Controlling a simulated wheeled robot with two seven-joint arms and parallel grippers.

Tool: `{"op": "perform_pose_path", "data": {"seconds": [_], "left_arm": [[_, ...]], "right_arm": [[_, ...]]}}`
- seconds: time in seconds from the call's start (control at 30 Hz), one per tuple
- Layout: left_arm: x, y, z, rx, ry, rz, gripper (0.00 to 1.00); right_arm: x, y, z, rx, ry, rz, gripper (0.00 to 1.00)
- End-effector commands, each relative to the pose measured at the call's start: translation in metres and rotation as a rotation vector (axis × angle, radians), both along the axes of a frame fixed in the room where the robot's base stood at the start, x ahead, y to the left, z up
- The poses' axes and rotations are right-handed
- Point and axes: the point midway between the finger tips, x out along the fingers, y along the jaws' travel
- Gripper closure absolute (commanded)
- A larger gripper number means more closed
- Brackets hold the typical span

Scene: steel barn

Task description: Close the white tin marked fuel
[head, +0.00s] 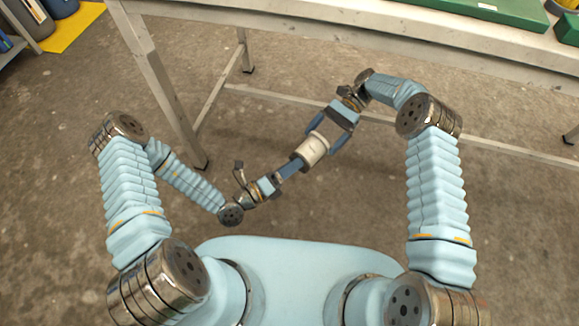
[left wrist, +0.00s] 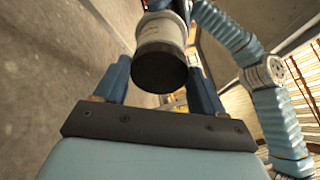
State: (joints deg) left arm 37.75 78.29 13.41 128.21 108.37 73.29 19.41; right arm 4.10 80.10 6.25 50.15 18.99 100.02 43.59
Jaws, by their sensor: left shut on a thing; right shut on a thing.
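The white tin (head: 313,149) is a small pale cylinder held in the air between my two grippers, tilted in the head view. My right gripper (head: 320,140) is shut on it from the upper right, one blue finger on each side. My left gripper (head: 296,166) is shut at its lower left end. In the left wrist view the tin (left wrist: 161,45) shows a dark round end (left wrist: 160,71) towards the camera, between the left fingers. I cannot tell whether that end is the lid or the base. Its marking is too small to read.
A metal-framed table (head: 340,22) stands beyond my arms, with a green case (head: 480,10) on its top. A yellow mat (head: 75,28) and dark cylinders lie at the upper left. The concrete floor under the grippers is clear.

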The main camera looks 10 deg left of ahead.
Motion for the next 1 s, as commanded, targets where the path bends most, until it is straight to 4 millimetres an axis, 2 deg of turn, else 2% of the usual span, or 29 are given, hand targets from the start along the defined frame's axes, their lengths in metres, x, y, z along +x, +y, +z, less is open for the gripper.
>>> {"op": "perform_pose_path", "data": {"seconds": [0.43, 1.0], "left_arm": [[-0.007, -0.009, 0.004, 0.953, -0.788, 0.186, 0.59], [-0.008, -0.014, -0.009, 2.329, -1.925, 0.466, 0.59]], "right_arm": [[0.001, 0.000, 0.001, 0.001, -0.001, -0.001, 0.94], [0.001, 0.000, 0.002, 0.003, -0.001, -0.001, 0.94]]}}
